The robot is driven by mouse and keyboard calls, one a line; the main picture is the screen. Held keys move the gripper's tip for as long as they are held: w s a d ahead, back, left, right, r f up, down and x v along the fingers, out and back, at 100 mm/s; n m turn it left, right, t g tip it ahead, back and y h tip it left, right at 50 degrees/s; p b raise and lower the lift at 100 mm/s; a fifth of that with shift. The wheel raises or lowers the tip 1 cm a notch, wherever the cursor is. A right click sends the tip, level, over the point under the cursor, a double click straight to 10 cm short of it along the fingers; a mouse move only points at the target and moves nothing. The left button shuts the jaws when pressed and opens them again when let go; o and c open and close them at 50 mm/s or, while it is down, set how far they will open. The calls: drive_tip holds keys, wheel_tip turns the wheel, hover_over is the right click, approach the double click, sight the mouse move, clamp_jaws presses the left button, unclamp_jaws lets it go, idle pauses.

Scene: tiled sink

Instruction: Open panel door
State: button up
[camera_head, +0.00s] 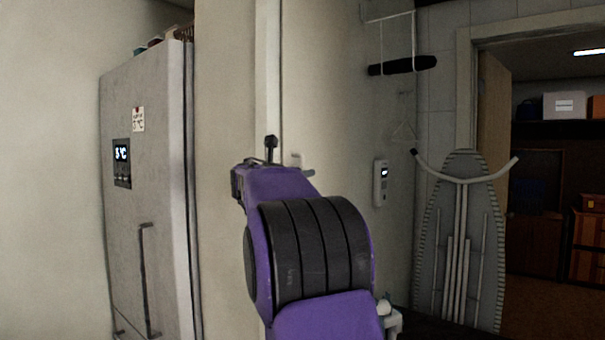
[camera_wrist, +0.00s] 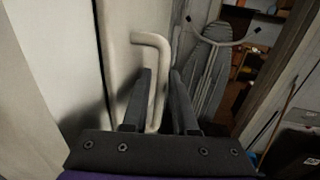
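In the wrist view, a pale panel door (camera_wrist: 118,25) has a long beige bar handle (camera_wrist: 160,55) bent at its top. The handle runs down between the two dark fingers of my gripper (camera_wrist: 161,76). The fingers stand apart, with the bar showing in the gap. I cannot tell whether either finger touches it. A dark vertical gap runs along the left side of the panel, and I cannot tell whether the door is fully shut. In the head view my purple and black arm hides the handle and most of the gripper.
A grey fridge (camera_head: 150,200) with a dark handle stands at the left. An ironing board (camera_head: 460,250) leans at the right and also shows in the wrist view (camera_wrist: 207,75). A doorway opens behind it at far right. A small white wall device (camera_head: 380,183) hangs beyond my arm.

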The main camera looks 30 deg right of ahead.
drive_tip(key=shift+c, duration=0.3)
clamp_jaws()
idle(1.2)
